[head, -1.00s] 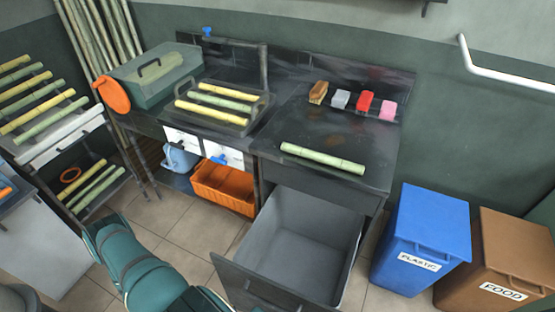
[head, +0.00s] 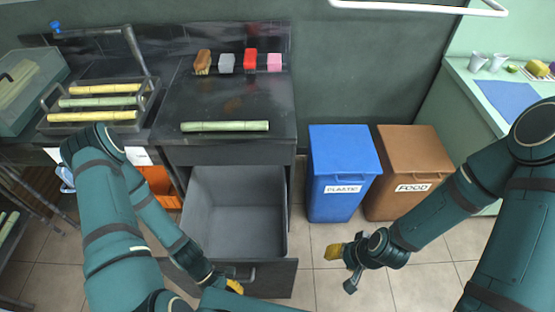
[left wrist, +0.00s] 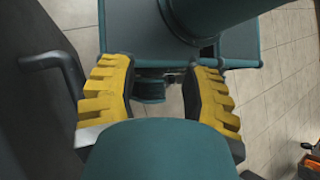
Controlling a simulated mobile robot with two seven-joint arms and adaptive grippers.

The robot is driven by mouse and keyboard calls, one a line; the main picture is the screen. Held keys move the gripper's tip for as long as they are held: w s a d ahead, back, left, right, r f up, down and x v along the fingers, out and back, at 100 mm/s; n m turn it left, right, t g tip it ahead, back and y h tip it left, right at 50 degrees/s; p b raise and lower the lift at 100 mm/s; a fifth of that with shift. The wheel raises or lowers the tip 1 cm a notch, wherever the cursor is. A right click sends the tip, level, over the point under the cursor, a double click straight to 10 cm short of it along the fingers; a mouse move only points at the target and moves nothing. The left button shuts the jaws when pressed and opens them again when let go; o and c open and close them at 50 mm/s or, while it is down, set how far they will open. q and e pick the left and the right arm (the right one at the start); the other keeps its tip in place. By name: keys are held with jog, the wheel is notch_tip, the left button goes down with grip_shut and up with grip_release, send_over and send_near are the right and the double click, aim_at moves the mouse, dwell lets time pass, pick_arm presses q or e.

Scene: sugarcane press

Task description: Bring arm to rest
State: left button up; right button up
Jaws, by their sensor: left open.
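My left gripper (head: 235,286) is low in the head view, by the front of the open drawer, with its fingers mostly hidden by the arm. In the left wrist view its two yellow fingers (left wrist: 160,100) stand apart with nothing held between them; teal parts of my own body show behind. My left arm reaches down across the left of the head view. My right gripper (head: 343,268) hangs over the tiled floor below the bins, its fingers spread and empty.
The grey drawer (head: 236,215) stands pulled out and empty; its handle (left wrist: 55,63) is close beside my left gripper. A green cane (head: 225,126) lies on the counter above. Blue (head: 343,160) and brown (head: 407,155) bins stand right of the drawer. The floor between has free room.

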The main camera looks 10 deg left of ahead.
pick_arm(q)
jog(key=w+d+r+m+t+y, duration=0.1)
jog(key=w+m, duration=0.1)
jog(key=m, duration=0.2)
jog(key=w+d+r+m+t+y, duration=0.1)
jog(key=w+m, duration=0.2)
jog(key=m, duration=0.1)
jog(key=w+d+r+m+t+y, duration=0.1)
jog(key=w+r+m+y, duration=0.1)
jog(key=w+m, duration=0.1)
jog(key=shift+w+d+m, duration=0.25)
jog(key=shift+d+m, duration=0.1)
jog(key=shift+m, duration=0.05)
jog(key=w+d+r+m+t, duration=0.3)
jog(key=w+d+r, duration=0.1)
jog(key=w+r, duration=0.2)
jog(key=shift+w+r+m, duration=0.2)
jog(key=shift+w+m, duration=0.2)
jog(key=shift+w, duration=0.05)
